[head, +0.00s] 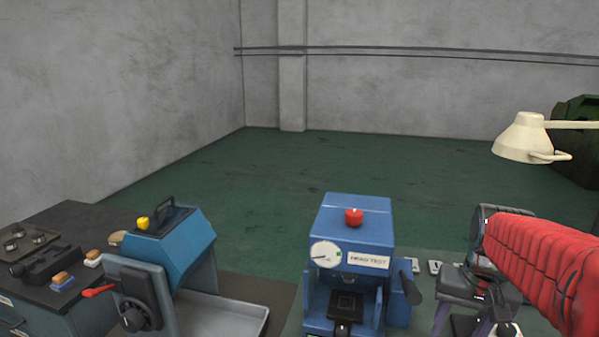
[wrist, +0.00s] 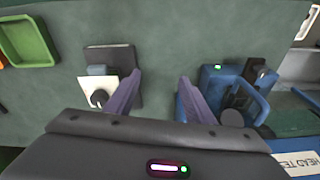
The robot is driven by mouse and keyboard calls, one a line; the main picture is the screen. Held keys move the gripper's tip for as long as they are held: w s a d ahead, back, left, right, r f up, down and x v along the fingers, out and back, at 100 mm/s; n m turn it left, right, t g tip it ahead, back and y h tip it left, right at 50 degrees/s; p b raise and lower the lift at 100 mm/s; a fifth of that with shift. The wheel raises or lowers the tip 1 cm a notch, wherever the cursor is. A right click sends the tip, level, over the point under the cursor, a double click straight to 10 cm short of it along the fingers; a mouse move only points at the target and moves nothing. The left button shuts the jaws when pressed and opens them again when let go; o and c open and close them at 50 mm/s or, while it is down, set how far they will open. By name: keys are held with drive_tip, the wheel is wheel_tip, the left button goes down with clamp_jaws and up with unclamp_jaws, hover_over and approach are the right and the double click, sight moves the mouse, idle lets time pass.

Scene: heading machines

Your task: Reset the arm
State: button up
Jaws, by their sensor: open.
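My arm in a red sleeve (head: 535,262) reaches in from the right of the head view. My gripper (head: 468,316) hangs at its end, low in the picture, to the right of the blue press-like machine. In the wrist view the two purple fingers of my gripper (wrist: 158,80) stand wide apart. Only bare grey-green surface (wrist: 157,45) shows between them, and nothing is held. The lower part of the gripper is cut off or hard to make out in the head view.
A blue machine with a red knob (head: 354,217) stands at centre. A teal machine (head: 180,245) stands left. A cream lamp (head: 522,138) hangs at right. The wrist view shows a green tray (wrist: 27,42), a dark plate (wrist: 110,56) by the left finger and a blue device (wrist: 218,82) by the right.

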drive_tip(key=s+a+r+n+t, duration=0.1)
drive_tip(key=s+a+n+t, duration=0.2)
drive_tip(key=s+a, duration=0.9)
drive_tip(key=shift+s+a+n+t, duration=0.25)
drive_tip(key=shift+a+n, duration=0.65)
drive_tip(key=shift+a, duration=0.7)
